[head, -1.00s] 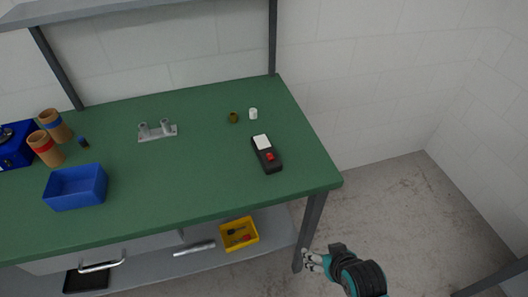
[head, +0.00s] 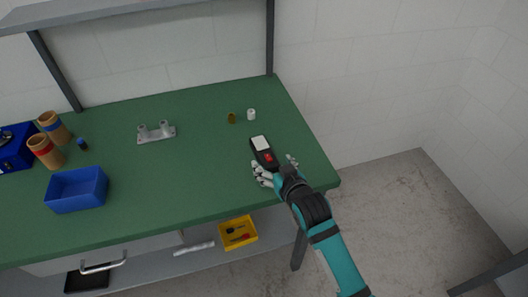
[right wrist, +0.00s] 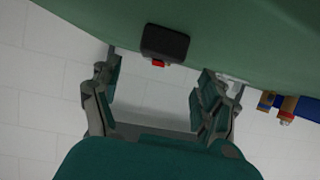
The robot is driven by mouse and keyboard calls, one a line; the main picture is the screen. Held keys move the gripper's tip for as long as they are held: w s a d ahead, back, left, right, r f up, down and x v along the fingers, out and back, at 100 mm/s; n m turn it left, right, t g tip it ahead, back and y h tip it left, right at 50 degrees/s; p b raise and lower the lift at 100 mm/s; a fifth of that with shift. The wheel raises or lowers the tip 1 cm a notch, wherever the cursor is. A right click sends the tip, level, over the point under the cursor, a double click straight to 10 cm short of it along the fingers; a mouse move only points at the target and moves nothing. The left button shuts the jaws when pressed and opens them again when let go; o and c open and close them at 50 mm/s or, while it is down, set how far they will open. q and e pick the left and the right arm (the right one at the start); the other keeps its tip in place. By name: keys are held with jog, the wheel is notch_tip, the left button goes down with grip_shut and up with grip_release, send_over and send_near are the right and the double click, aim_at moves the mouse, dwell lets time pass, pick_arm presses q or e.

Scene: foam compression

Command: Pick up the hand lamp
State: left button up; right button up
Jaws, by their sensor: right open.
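The hand lamp (head: 262,146) lies on the green workbench near its right end, a dark body with a white panel and a red button. In the right wrist view the lamp (right wrist: 165,43) shows its dark end and the red button, ahead of the fingers. My right gripper (head: 274,172) is at the lamp's near end, with a finger to each side. In the right wrist view the right gripper (right wrist: 158,92) is open, its fingers wide apart and nothing between the tips. My left gripper is not in view.
The green workbench (head: 200,165) has a blue open bin (head: 77,189) and cardboard tubes (head: 45,150) at left. A metal bracket (head: 156,132) stands mid-bench. A brown cap (head: 231,118) and a white cap (head: 251,114) stand behind the lamp. A yellow tray (head: 238,232) is on the lower shelf.

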aim_at(267, 154)
jog(key=shift+p+x, duration=0.65)
jog(key=shift+x, duration=2.6)
jog(key=shift+d+r, duration=0.1)
jog(key=shift+r, duration=0.1)
jog(key=c, duration=1.4)
jog(key=shift+c, duration=0.2)
jog(key=shift+w+r, duration=0.1)
jog(key=shift+r, duration=0.05)
